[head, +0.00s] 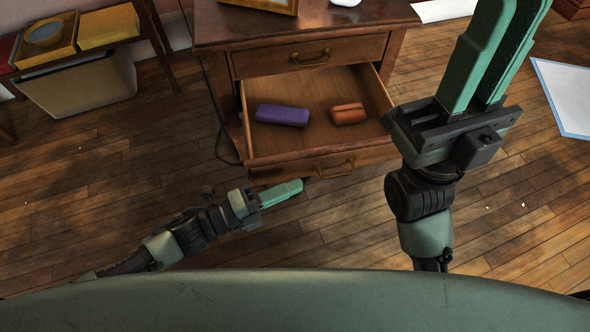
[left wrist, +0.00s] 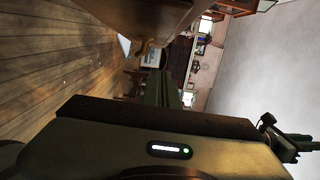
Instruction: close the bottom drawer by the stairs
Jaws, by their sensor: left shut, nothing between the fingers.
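The wooden cabinet (head: 222,30) stands ahead of me with its lower drawer (head: 322,165) pulled well out. A purple case (head: 282,115) and an orange-brown case (head: 348,114) lie inside it. The drawer front has a curved handle. My left gripper (head: 300,186) is shut and empty, low in front of the drawer front, left of the handle; I cannot tell whether it touches the wood. Its fingers (left wrist: 160,88) also show in the left wrist view, near dark wood (left wrist: 150,14). My right gripper (head: 512,8) is raised at the right, pointing away; its finger gap is unclear.
The upper drawer (head: 305,57) is closed. A picture frame (head: 262,5) and a white item stand on the cabinet top. A low shelf with yellow boxes (head: 108,27) is at the left. A blue-edged white sheet (head: 568,95) lies at the right. The wooden floor between is mostly clear.

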